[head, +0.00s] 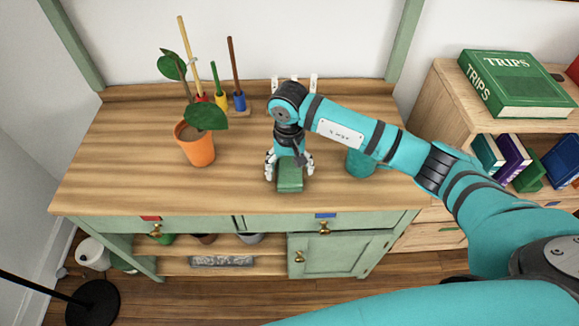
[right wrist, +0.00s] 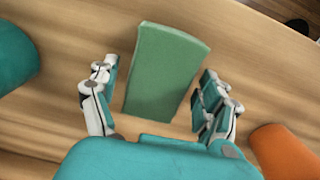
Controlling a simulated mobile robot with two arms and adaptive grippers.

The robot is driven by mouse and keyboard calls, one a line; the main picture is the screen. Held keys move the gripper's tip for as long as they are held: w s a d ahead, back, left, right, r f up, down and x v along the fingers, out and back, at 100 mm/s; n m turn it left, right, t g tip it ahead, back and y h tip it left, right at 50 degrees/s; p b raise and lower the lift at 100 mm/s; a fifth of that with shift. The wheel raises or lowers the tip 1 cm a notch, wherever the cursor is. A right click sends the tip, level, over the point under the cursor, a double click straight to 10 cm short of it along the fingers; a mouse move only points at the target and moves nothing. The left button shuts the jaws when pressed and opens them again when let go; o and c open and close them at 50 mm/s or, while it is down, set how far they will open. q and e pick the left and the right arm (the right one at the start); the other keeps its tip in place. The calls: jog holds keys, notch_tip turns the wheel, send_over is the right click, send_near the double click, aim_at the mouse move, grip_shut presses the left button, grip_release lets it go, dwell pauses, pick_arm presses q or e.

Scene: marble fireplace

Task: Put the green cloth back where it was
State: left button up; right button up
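The green cloth (head: 290,177) is a folded block lying on the wooden top of the green cabinet, near its front edge. My right gripper (head: 290,166) is directly above it, pointing down. In the right wrist view the cloth (right wrist: 165,72) lies between the two open fingers of the gripper (right wrist: 160,98), with a gap on each side. The gripper hides the cloth's back end in the head view. My left gripper is not in view.
An orange pot (head: 196,150) with a leafy plant stands to the left. A teal cup (head: 360,164) stands to the right, partly behind my arm. Coloured holders with sticks (head: 222,100) and white hooks (head: 314,82) are at the back.

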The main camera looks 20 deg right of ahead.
aim_at(289, 167)
jog(key=shift+r, duration=0.5)
notch_tip(289, 167, up, 11)
jog(key=b, duration=0.1)
jog(key=shift+r, duration=0.2)
